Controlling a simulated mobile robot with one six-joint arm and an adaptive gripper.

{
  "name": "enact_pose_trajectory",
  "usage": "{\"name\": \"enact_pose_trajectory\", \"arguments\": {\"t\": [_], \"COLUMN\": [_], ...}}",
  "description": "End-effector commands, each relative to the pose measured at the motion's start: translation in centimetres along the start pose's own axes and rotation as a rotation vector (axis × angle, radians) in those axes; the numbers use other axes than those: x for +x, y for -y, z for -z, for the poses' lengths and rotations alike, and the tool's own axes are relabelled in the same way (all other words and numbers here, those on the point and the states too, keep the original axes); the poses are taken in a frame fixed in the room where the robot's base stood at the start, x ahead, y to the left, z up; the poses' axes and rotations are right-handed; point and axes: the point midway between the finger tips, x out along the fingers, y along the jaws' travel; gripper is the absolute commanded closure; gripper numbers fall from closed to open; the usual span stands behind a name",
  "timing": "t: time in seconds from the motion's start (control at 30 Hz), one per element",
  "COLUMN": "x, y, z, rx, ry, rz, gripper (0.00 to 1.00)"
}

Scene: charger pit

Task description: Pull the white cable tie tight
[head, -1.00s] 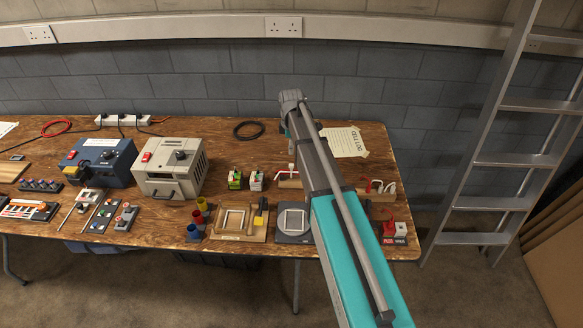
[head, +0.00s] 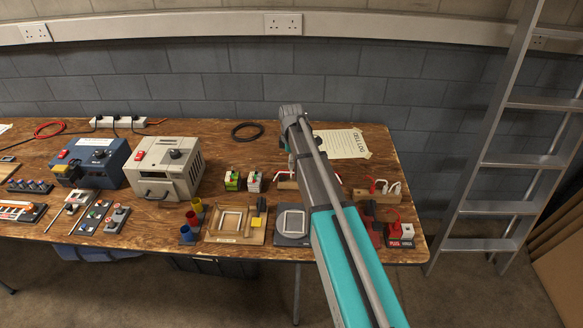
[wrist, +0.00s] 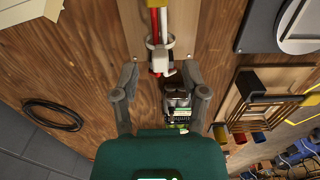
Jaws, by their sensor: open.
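The white cable tie (wrist: 160,43) shows in the wrist view as a loop around a red and a white cable (wrist: 158,18) on a wooden board (wrist: 183,25). A small white end (wrist: 163,71) shows at the lower side of the loop. My gripper (wrist: 160,72) is open, with one finger on each side of the cable ends and a gap to both; I cannot tell the height between them. In the head view my arm hides the gripper and most of this board; only its left part (head: 286,184) shows.
Small terminal blocks (head: 254,181) stand left of the board; one shows between my fingers in the wrist view (wrist: 178,105). A black cable coil (head: 247,131) lies behind. Another board with cables (head: 377,196) is on the right. A ladder (head: 505,160) stands right of the bench.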

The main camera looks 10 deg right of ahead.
Motion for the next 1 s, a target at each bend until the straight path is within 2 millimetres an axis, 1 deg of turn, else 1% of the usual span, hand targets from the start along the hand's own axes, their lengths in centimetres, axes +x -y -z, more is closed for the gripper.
{"name": "enact_pose_trajectory", "arguments": {"t": [0.03, 0.2, 0.63, 0.67, 0.7, 0.77, 0.8, 0.93, 0.97, 1.0], "x": [0.60, 1.16, 1.28, 1.28, 1.28, 1.28, 1.28, 1.28, 1.28, 1.28], "y": [0.00, 0.00, 0.00, 0.00, 0.00, 0.00, 0.00, 0.00, 0.00, -0.01], "z": [0.00, 0.00, 0.00, 0.00, 0.00, 0.00, 0.00, 0.00, 0.00, 0.00], "rx": [0.000, 0.000, 0.000, 0.000, 0.000, 0.000, 0.000, 0.000, 0.000, 0.000], "ry": [0.000, 0.000, 0.000, 0.000, 0.000, 0.000, 0.000, 0.000, 0.000, 0.000], "rz": [0.000, 0.000, 0.000, 0.000, 0.000, 0.000, 0.000, 0.000, 0.000, 0.000], "gripper": [0.43, 0.43, 0.43, 0.45, 0.52, 0.63, 0.71, 0.95, 1.00, 1.00]}}
